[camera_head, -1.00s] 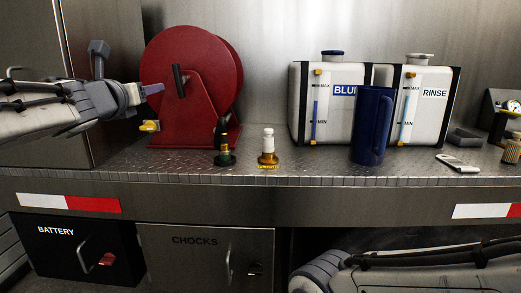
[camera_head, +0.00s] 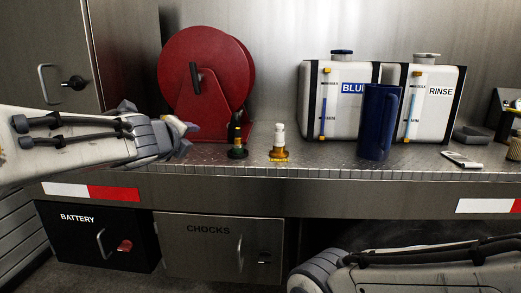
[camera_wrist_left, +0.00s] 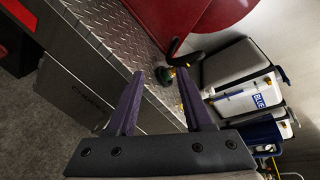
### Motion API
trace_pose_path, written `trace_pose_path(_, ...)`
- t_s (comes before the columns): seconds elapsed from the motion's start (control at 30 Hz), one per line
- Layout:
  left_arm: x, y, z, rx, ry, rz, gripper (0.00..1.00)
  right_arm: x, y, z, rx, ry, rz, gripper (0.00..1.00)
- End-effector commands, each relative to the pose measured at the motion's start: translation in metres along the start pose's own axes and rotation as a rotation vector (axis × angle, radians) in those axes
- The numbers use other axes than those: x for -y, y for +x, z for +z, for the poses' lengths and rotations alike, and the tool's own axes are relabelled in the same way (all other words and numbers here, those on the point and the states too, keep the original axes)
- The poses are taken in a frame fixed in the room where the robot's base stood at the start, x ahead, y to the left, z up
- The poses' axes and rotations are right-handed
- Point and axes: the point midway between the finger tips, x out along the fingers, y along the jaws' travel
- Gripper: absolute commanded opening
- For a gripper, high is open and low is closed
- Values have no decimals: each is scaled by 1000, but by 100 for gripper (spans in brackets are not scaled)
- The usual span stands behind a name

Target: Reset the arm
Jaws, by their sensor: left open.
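My left arm comes in from the left in the head view, and its gripper (camera_head: 188,127) is in front of the red hose reel (camera_head: 196,75), above the front edge of the metal shelf (camera_head: 330,160). In the left wrist view, the left gripper (camera_wrist_left: 158,88) has its two purple fingers apart with nothing held between them. Beyond the fingertips, a small green-based fitting (camera_wrist_left: 165,75) shows, apart from them. My right arm lies low at the bottom right of the head view; its gripper is out of view.
A black and brass fitting (camera_head: 237,140) and a white-topped brass fitting (camera_head: 279,143) stand on the shelf. A blue pitcher (camera_head: 374,125) stands before the BLUE tank (camera_head: 341,112) and RINSE tank (camera_head: 434,110). Battery (camera_head: 80,222) and chocks (camera_head: 200,240) compartments are below.

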Motion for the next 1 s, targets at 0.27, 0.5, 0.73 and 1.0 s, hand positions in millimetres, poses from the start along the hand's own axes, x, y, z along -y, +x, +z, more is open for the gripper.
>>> trace_pose_path(0.27,-81,-44,-143,-178,-676,411,51,0,0,0,0,0,0,72)
trace_pose_path(0.5,-160,-137,-250,-116,-1149,930,51,0,0,0,0,0,0,72)
trace_pose_path(0.73,-209,-220,-298,76,-1343,1299,51,0,0,0,0,0,0,72)
trace_pose_path(1.0,-181,-262,-287,173,-1391,1414,51,4,-49,-3,-1,0,0,72)
